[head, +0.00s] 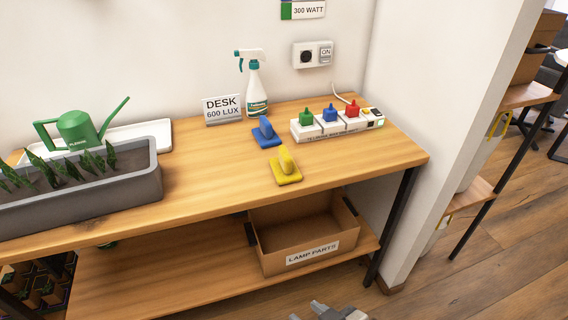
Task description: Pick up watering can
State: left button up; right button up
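A green watering can (77,131) with a long spout pointing right and a handle on the left stands at the back left of the wooden desk (215,190). It is on or just behind a white tray (138,135), and the grey planter in front hides its lower part. My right gripper (325,311) shows only in part at the bottom edge, below and in front of the desk, far from the can. Its fingers are too cut off to tell their opening. My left gripper is not in view.
A grey planter (130,187) with green plants stands in front of the can. A spray bottle (256,92), a desk sign (222,108), blue (265,132) and yellow (286,167) handled blocks and a power strip (337,128) stand to the right. An open cardboard box (306,241) sits on the lower shelf.

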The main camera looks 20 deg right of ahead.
aim_at(76, 128)
jog(key=u, duration=2.3)
jog(key=i, duration=1.55)
jog(key=z, duration=2.95)
